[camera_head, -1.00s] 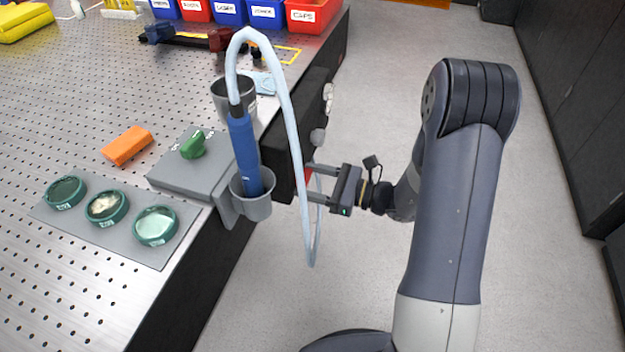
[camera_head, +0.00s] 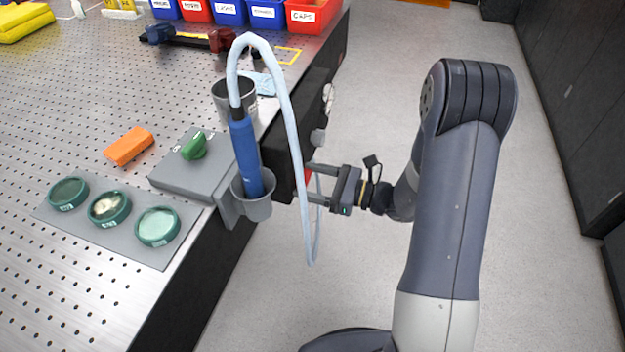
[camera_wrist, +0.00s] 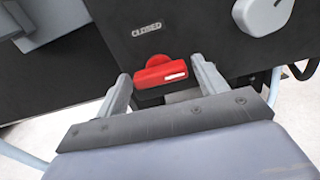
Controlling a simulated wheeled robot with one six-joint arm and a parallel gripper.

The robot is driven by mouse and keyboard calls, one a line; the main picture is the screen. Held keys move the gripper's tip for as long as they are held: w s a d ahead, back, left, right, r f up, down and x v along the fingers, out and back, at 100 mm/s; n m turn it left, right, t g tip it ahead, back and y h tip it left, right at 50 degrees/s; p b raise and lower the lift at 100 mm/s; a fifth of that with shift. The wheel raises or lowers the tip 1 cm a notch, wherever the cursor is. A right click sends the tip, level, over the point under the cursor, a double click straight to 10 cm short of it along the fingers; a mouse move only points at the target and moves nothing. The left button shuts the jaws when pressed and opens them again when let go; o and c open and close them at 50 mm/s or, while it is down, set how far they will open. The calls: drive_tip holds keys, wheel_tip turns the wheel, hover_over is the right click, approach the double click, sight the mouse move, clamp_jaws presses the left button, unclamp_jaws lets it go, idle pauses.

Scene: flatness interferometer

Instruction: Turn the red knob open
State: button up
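The red knob (camera_wrist: 162,73) sits on a black panel in the wrist view, below a "CLOSED" label (camera_wrist: 147,29). It has a bar-shaped handle lying nearly level in that picture, with a white mark towards its right end. My gripper (camera_wrist: 162,82) is open, with one finger on each side of the knob and a gap visible at both sides. In the head view my gripper (camera_head: 313,184) reaches the table's side from the right. Only a sliver of the red knob (camera_head: 308,176) shows there, partly hidden by the pale hose and the fingers.
A pale hose (camera_head: 291,120) loops from a blue tool (camera_head: 246,155) in a grey holder and hangs by my gripper. A grey knob (camera_wrist: 262,14) is at the wrist view's upper right. The perforated table (camera_head: 60,265) is left; open floor (camera_head: 560,290) lies right.

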drive_tip(key=shift+o, duration=0.8)
drive_tip(key=v, duration=1)
drive_tip(key=shift+d, duration=0.4)
drive_tip(key=shift+s, duration=0.15)
drive_tip(key=x, duration=1)
drive_tip(key=shift+a, duration=0.3)
drive_tip(key=shift+a+n+b, duration=0.1)
drive_tip(key=shift+n+b, duration=0.3)
